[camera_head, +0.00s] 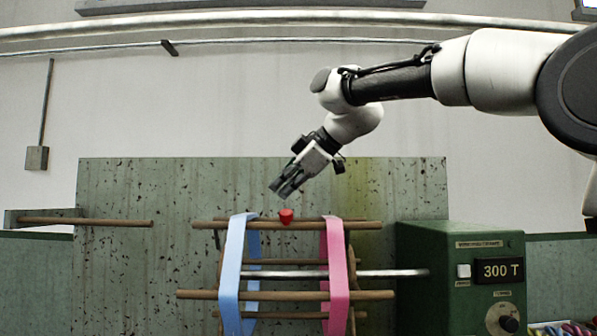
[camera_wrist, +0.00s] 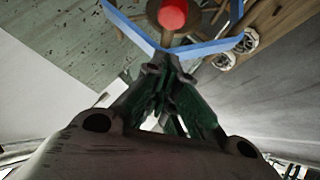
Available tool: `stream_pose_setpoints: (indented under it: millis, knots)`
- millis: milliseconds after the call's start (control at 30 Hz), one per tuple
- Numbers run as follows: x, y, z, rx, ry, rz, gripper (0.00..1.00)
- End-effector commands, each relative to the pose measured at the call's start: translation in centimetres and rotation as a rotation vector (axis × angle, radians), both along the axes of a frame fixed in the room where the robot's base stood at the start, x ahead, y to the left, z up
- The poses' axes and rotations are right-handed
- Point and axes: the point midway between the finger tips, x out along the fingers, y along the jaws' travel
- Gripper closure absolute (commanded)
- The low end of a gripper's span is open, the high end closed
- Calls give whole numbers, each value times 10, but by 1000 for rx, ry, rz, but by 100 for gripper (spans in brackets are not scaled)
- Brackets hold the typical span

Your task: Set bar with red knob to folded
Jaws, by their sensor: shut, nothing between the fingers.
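The red knob (camera_head: 286,216) sits on the top wooden bar (camera_head: 298,226) of a reel, between a blue band (camera_head: 233,265) and a pink band (camera_head: 336,270). The bar runs level across the picture, and both bands pass over it. My gripper (camera_head: 277,191) is above the knob and slightly left of it in the head view, pointing down and left, shut and empty. It does not appear to touch the knob. In the wrist view the red knob (camera_wrist: 172,14) is at the top edge, beyond my gripper's fingers (camera_wrist: 168,85), with the blue band (camera_wrist: 125,25) beside it.
A green control box (camera_head: 460,270) with a "300 T" display and a dial stands right of the reel, joined by a metal shaft (camera_head: 390,273). A speckled green panel (camera_head: 150,190) stands behind. Another wooden rod (camera_head: 90,221) sticks out at left.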

Motion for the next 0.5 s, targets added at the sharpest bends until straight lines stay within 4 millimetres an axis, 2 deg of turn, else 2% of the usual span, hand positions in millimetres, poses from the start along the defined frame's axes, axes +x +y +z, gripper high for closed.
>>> stream_pose_setpoints:
  millis: [100, 200, 500]
  knots:
    - [10, -3, -17, -1, 2, -2, 100]
    - [16, -3, -25, 1, 1, -1, 100]
    - [20, -5, -33, 0, -1, -1, 100]
